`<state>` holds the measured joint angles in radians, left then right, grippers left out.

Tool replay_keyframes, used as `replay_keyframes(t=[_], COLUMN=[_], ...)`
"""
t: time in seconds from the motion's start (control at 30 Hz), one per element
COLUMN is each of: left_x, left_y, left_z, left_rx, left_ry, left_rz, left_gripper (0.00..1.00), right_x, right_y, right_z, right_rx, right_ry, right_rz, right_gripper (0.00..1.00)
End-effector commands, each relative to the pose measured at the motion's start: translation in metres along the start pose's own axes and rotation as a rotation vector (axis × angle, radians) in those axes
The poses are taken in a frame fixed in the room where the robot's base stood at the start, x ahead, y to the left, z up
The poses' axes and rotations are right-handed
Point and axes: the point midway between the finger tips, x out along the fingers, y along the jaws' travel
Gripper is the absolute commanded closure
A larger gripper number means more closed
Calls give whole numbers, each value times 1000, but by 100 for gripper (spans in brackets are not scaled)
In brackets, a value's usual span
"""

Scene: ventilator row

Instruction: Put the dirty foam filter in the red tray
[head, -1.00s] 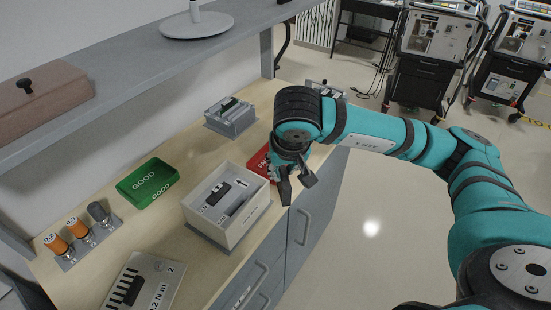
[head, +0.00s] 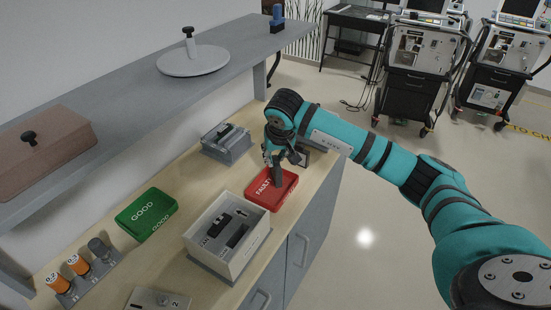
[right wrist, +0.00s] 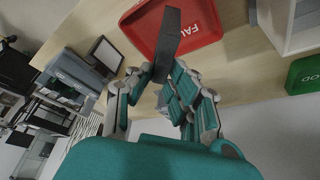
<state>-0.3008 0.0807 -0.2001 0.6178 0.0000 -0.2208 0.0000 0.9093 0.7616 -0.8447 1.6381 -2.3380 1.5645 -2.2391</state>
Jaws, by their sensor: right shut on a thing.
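The red tray (head: 287,193), marked in white letters, sits near the front edge of the bench; its floor and rim also show in the right wrist view (right wrist: 205,20). My right gripper (head: 277,160) is shut on a thin dark grey piece, seemingly the dirty foam filter (head: 278,174). The right wrist view shows the piece (right wrist: 168,42) upright between the fingers, over the tray. I cannot tell whether its lower end touches the tray floor. My left gripper is out of view.
A white box (head: 262,232) with dark items stands beside the red tray. A green GOOD tray (head: 160,222) lies to the left, and a grey unit (head: 228,150) stands behind. A grey shelf (head: 120,85) overhangs the bench's back.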

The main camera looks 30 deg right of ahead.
Motion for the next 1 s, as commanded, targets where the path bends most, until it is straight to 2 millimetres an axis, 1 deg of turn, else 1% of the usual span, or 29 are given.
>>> replay_keyframes(t=[0.07, 0.13, 0.3, 0.37, 0.63, 1.0], left_x=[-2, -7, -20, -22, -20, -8], left_y=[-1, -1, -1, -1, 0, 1], left_z=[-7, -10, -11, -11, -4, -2], left_rx=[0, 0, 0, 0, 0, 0], left_ry=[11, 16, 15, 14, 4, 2], left_rz=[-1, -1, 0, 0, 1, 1], left_gripper=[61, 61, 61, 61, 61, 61], right_x=[2, 7, 27, 32, 36, 45], right_y=[0, 1, 1, 0, 0, 1], right_z=[-4, -2, 6, 8, 9, 13], right_rx=[1, 0, 0, 0, 0, 0], right_ry=[-1, -4, -5, -2, 1, 1], right_rz=[1, 2, 1, 0, 0, 2], right_gripper=[100, 100, 100, 100, 100, 100])
